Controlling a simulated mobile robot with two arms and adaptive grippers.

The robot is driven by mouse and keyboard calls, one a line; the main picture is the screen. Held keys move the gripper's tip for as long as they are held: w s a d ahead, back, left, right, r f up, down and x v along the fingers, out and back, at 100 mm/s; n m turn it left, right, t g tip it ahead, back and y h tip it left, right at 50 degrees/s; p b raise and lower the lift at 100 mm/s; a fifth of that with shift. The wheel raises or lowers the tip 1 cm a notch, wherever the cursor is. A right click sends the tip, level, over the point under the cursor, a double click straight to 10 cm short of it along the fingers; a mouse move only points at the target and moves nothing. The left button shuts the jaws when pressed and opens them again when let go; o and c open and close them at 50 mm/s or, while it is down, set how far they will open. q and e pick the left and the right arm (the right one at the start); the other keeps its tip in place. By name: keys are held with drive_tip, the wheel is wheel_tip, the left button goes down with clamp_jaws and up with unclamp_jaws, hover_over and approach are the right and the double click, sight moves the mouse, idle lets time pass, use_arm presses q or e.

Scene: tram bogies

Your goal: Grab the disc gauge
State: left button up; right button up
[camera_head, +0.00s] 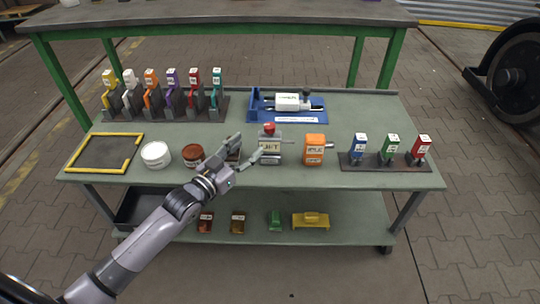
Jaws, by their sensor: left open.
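My left gripper (246,151) is open over the front middle of the green table (345,112). One finger points up and away; the other reaches toward a grey block with a red knob and a dark-lettered label (270,146). I cannot tell whether that finger touches the block. A small dark item (233,153) behind the gripper is partly hidden. No label reading disc gauge is legible, so I cannot tell which thing it is. An orange boxy device (315,149) stands to the right of the grey block. My right gripper is not in view.
A rack (165,108) holds several coloured tools at back left. A blue fixture (257,104) carries a white device. A yellow-edged mat (105,152), white tub (156,154) and brown tub (193,155) lie left. A three-tool stand (385,163) is right. The lower shelf (350,231) holds coloured parts.

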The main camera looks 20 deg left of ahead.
sight(266, 130)
use_arm(q)
drive_tip(key=b+x, duration=0.1)
drive_tip(key=x, duration=0.4)
drive_tip(key=shift+w+d+f, duration=0.1)
drive_tip(key=shift+w, duration=0.25)
drive_tip(key=shift+x, duration=0.75)
drive_tip(key=b+x, duration=0.1)
drive_tip(key=x, duration=0.1)
drive_tip(key=shift+w+d, duration=0.1)
drive_tip(key=shift+w, duration=0.2)
drive_tip(key=shift+w+d+b, duration=0.2)
drive_tip(key=shift+w+b, duration=0.15)
drive_tip(key=shift+w, duration=0.45)
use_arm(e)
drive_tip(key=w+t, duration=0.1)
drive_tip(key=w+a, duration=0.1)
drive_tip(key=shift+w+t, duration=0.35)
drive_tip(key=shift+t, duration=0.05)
use_arm(q)
drive_tip(key=shift+c, duration=0.2)
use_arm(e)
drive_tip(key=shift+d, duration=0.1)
use_arm(q)
clamp_jaws()
